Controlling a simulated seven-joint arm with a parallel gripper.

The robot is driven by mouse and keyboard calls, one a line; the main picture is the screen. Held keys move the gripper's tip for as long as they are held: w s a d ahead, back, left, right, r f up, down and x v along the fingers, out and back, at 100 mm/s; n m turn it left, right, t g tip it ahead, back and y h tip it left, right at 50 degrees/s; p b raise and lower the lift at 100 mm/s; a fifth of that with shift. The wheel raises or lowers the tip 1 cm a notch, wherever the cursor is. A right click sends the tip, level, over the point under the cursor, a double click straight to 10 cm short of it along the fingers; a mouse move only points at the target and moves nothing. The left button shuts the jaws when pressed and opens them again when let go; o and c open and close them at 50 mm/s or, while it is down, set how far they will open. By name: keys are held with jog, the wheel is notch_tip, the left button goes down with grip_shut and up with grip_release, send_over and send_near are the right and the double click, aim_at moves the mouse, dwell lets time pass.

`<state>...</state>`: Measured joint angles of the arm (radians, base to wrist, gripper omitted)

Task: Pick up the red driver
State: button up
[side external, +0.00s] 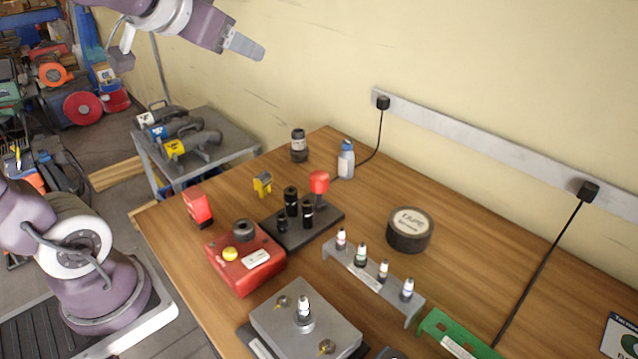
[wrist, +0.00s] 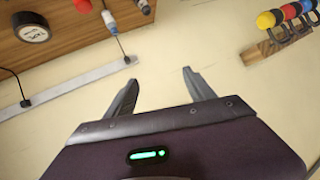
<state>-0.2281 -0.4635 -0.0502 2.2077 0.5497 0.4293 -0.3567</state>
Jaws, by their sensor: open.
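A red-topped tool (side external: 319,182), which looks like the red driver, stands upright at the back of a dark holder plate (side external: 330,218) on the wooden table. Its red top also shows at the upper edge of the wrist view (wrist: 82,5); its lower part is hidden there. My gripper (side external: 250,47) is high above the table at the upper left, well apart from the tool. In the wrist view my gripper (wrist: 160,76) has its two fingers spread with nothing between them, facing the bare wall.
Black sockets (side external: 291,201) share the holder. Around it are a red box (side external: 228,268), a red item (side external: 198,208), a yellow item (side external: 262,184), a blue-capped bottle (side external: 346,160), a tape roll (side external: 410,229) and a grey rack (side external: 345,262). Cables hang from the wall strip (side external: 480,135).

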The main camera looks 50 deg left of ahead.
jog(key=w+a+r+m+t+h, duration=0.1)
jog(key=w+a+r+m+t, duration=0.15)
jog(key=w, duration=0.55)
jog(key=m+g+h, duration=0.2)
jog(key=m+h, duration=0.4)
jog(key=h, duration=0.6)
send_over(319, 190)
jog(key=s+a, duration=0.2)
jog(key=a, duration=0.2)
notch_tip(319, 190, down, 10)
notch_tip(319, 190, down, 20)
jog(key=shift+w+d+f, duration=0.1)
jog(key=shift+d+f, duration=0.05)
jog(key=shift+f, duration=0.05)
jog(key=x, duration=0.7)
jog(key=shift+f, duration=0.5)
grip_shut()
